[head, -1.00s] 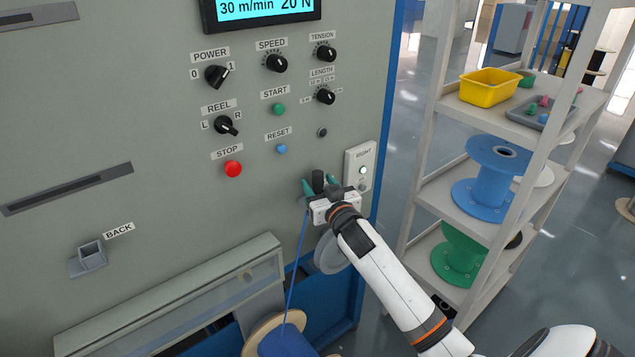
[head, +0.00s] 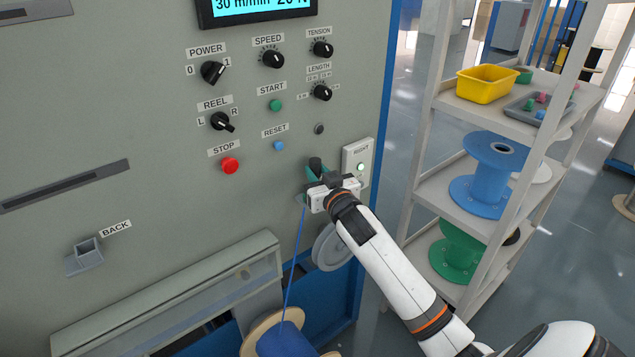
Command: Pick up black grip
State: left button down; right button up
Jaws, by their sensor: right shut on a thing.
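The black grip (head: 315,164) is a short dark knob end in front of the grey machine panel, below the START and RESET buttons. My right gripper (head: 317,175) is at it, with green fingertips closed around its lower part. The gripper body hides most of the grip. My left gripper is not in view.
A blue cable (head: 294,265) runs from beside the gripper down to a blue-wound reel (head: 283,342). A shelf rack (head: 420,150) with spools and a yellow bin (head: 486,84) stands at right.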

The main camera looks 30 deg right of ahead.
jog(key=s+a+r+b, duration=0.1)
jog(key=s+a+b, duration=0.2)
jog(key=s, duration=1.4)
jog(key=shift+s+a, duration=0.15)
jog(key=shift+s, duration=0.2)
